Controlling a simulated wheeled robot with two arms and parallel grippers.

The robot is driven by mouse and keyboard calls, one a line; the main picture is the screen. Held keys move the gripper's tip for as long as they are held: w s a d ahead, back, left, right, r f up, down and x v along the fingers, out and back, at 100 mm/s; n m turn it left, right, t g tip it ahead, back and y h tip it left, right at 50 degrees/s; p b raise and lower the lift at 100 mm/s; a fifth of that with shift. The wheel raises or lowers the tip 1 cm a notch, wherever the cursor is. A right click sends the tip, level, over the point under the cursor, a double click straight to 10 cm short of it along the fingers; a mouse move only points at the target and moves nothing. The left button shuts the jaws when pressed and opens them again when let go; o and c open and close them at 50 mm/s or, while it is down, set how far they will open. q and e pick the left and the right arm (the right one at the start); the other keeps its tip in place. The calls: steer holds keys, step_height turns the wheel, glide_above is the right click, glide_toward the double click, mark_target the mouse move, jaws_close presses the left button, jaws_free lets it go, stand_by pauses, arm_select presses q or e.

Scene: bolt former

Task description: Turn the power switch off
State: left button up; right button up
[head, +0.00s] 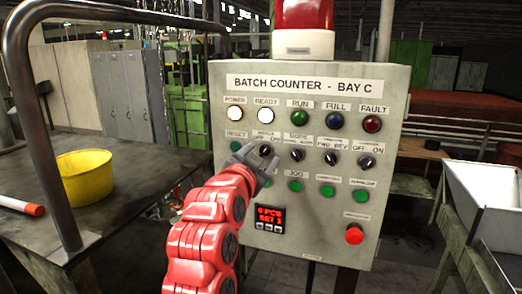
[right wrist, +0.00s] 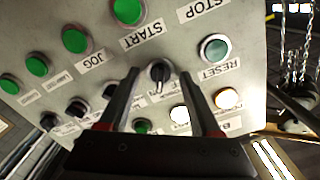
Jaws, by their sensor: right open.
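The grey control panel (head: 225,85) reads "BATCH COUNTER - BAY C". Its white POWER lamp (head: 234,114) is lit. A black selector knob (head: 265,150) marked OFF and ON sits at the left of the selector row; the small word above is unreadable. My right gripper (head: 258,158) is open in front of it and partly covers it. In the right wrist view the knob (right wrist: 160,72) shows between the spread fingers of the gripper (right wrist: 160,78), its white mark pointing down the picture. Contact cannot be told. Another OFF/ON selector (head: 366,161) is at the far right. My left gripper is out of view.
Other selectors (head: 297,155) and green buttons (head: 327,191) surround the knob. A red button (head: 355,234) is low on the panel, and a counter display (head: 269,218) is lit red. A metal rail (head: 20,110) and a table with a yellow bowl (head: 84,176) stand left.

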jaws_close()
stand_by(0.3)
steer(key=shift+f+n+b, duration=0.15)
steer(key=shift+n+b, duration=0.55)
steer(key=shift+b, duration=0.4)
steer(key=n+b, duration=0.5)
steer(key=n, duration=0.1)
steer(key=shift+n, duration=0.4)
steer(key=shift+n+b, duration=0.6)
steer(key=shift+n, duration=1.2)
